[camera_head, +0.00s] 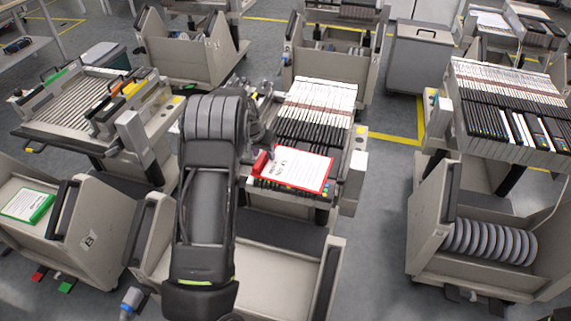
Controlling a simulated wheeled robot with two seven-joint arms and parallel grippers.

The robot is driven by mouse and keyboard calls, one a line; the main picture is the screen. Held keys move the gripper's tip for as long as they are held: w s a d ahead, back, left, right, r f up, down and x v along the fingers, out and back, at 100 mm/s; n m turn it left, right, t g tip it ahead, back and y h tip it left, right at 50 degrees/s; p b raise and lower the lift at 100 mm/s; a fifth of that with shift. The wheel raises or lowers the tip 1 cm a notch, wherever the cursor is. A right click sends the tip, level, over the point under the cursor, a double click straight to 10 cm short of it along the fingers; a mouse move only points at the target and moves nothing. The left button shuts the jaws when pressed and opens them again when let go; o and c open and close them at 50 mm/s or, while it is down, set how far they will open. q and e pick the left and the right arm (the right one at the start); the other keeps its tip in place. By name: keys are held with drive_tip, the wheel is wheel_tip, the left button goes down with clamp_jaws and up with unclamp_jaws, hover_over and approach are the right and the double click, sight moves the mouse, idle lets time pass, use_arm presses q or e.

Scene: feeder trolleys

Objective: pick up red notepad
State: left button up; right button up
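The red notepad (303,169), a white page with a red border, lies at the front of the middle trolley's top, over the front ends of the dark feeders. My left arm comes up from the bottom and bends down beside it. My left gripper (262,147) is small and dark at the notepad's left end, close to a red upright piece there. The arm partly hides the gripper, and I cannot tell whether its fingers touch the notepad or are open or shut. My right gripper is not in view.
The middle trolley (347,160) holds rows of black and white feeders. A right trolley (495,150) holds more feeders above several reels (490,242). A left trolley (155,138) stands beside my arm. A green-edged notepad (27,205) lies in the lower left bin. Grey floor (385,220) is free between the middle and right trolleys.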

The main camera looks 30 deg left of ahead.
use_arm(q)
clamp_jaws()
drive_tip(key=shift+r, duration=0.15)
idle(0.6)
drive_tip(key=shift+w+r, duration=0.1)
drive_tip(key=shift+r, duration=0.25)
wheel_tip(320, 180, up, 9)
drive_tip(key=b, duration=0.2)
idle(0.4)
